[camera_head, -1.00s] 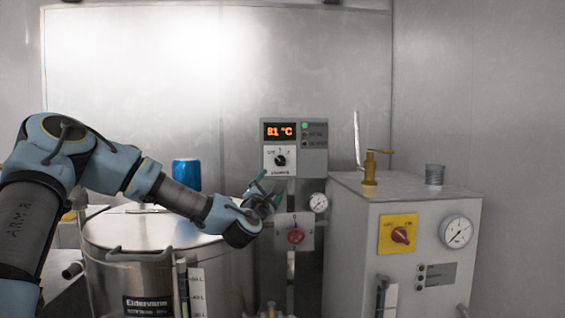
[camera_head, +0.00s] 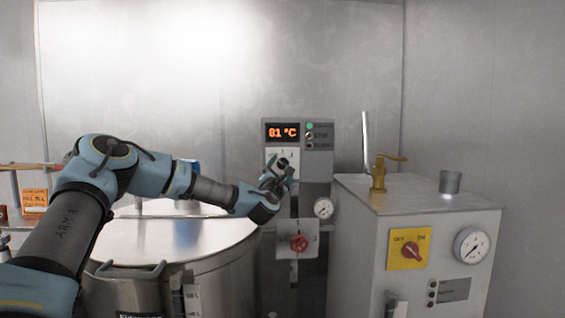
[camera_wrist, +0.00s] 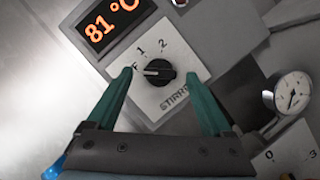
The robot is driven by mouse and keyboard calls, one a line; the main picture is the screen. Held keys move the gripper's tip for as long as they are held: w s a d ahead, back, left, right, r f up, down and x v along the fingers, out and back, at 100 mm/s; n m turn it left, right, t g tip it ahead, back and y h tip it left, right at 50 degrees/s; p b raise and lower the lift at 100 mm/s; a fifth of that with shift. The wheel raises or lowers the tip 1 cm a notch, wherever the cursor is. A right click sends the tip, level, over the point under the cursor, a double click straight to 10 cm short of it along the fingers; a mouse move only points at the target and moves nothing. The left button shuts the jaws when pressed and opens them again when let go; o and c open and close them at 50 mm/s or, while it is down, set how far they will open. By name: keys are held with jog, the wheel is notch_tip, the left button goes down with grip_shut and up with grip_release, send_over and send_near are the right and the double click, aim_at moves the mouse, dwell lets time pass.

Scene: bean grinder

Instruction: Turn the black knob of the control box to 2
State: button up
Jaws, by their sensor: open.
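The control box (camera_head: 319,168) is grey, with an orange 81 °C display (camera_head: 283,132), on a post at the back centre. In the wrist view its black knob (camera_wrist: 160,73) sits on a white plate marked 1 and 2, with a partly hidden label at left. The knob's white mark points left towards that label, not to 2. My gripper (camera_head: 285,172) is in front of the plate and hides most of the knob in the head view. In the wrist view my gripper (camera_wrist: 158,77) is open, one green finger on each side of the knob, without clear contact.
A red knob (camera_head: 299,243) on a grey plate and a gauge (camera_head: 323,208) are below the control box. A large steel vessel (camera_head: 180,265) stands at left. A grey cabinet (camera_head: 440,225) with a red switch and brass valve (camera_head: 379,175) stands at right.

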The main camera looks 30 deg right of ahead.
jog(key=shift+x, duration=0.85)
jog(key=shift+c, duration=0.2)
grip_shut()
